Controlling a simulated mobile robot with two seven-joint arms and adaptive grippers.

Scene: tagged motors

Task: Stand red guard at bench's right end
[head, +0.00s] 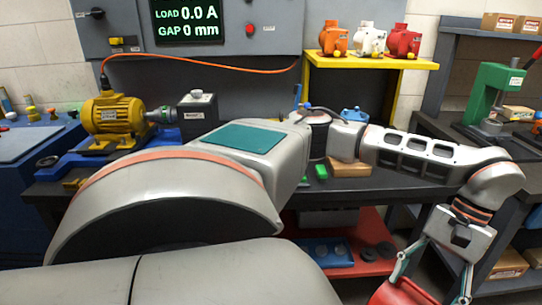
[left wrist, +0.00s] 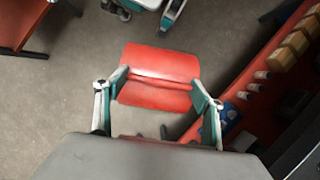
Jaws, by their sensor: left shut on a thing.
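The red guard (head: 401,293) is at the bottom right of the head view, partly cut off by the frame edge. It looks like a bent red sheet and fills the middle of the left wrist view (left wrist: 158,65). My left gripper (head: 436,274) is shut on the guard, with a teal finger at each side in the left wrist view (left wrist: 161,84). The guard is held in front of the dark bench (head: 390,187), low and to the right. My arm covers part of the bench's right side. My right gripper is not in view in the head picture.
A yellow motor (head: 114,112) on a blue base stands on the bench's left. A yellow shelf (head: 372,61) holds orange, white and red motors. A green press (head: 490,90) stands on another table at right. A red lower shelf (head: 372,232) holds a blue tray (head: 325,252).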

